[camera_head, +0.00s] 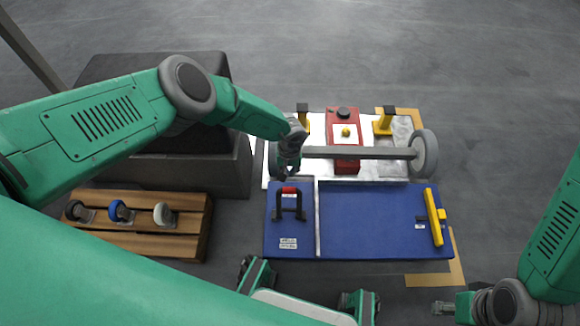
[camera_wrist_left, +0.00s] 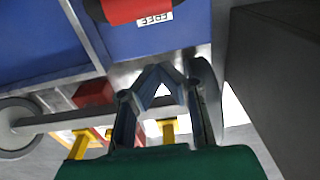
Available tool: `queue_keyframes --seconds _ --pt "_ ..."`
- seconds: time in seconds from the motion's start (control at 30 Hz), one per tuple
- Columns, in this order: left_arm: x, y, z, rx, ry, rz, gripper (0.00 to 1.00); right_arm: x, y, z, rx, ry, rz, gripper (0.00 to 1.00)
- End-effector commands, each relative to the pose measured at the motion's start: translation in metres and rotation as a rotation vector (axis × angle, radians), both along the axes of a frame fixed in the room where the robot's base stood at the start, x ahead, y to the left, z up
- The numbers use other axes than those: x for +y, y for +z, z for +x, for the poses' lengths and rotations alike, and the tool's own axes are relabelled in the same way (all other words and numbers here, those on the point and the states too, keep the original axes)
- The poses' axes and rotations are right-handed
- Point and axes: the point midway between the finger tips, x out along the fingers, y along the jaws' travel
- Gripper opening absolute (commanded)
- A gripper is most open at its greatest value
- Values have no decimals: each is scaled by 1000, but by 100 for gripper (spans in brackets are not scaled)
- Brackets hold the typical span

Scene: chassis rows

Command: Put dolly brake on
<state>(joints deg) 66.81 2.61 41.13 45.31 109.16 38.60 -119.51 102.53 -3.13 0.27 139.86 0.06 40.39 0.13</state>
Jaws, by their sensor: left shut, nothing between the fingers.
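A black U-shaped lever with a red grip (camera_head: 289,190) stands on the left part of the blue deck (camera_head: 370,225), the likely dolly brake. In the left wrist view the red grip (camera_wrist_left: 135,8) is at the top edge, with a white label (camera_wrist_left: 154,18) beside it that seems to read FREE. My left gripper (camera_head: 282,176) is shut and empty, just behind the red grip and apart from it. In the left wrist view its fingertips (camera_wrist_left: 160,68) meet below the grip. My right gripper (camera_head: 442,307) is at the lower right, away from the deck; its fingers are too small to read.
A grey axle bar (camera_head: 360,153) with a wheel (camera_head: 424,154) lies behind the deck, near a red block (camera_head: 345,125) and yellow supports (camera_head: 384,122). A yellow bar (camera_head: 433,217) is at the deck's right. A wooden pallet (camera_head: 140,240) with several casters is at left.

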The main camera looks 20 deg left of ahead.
Motion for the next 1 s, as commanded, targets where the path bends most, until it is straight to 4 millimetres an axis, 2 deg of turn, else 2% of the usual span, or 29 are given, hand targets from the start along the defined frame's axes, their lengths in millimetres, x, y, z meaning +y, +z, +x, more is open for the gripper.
queue_keyframes --seconds 0.03,0.07,0.2,0.33,0.53,0.83,1.0 --pt "0 -14 -1 0 1 1 0 0 -9 0 0 0 0 40" --pt "0 -19 0 -1 1 1 0 0 -11 0 0 0 0 40" --pt "-5 -2 -17 0 -5 0 0 0 12 0 0 0 0 40" --pt "-9 2 -29 -1 -4 1 0 0 21 0 -1 0 0 40" --pt "-10 1 -36 -1 0 0 0 0 23 0 0 0 0 40" --pt "-10 0 -36 -1 0 1 0 0 22 0 0 0 0 40" --pt "-6 3 -36 -16 0 6 0 0 28 0 0 0 0 40"
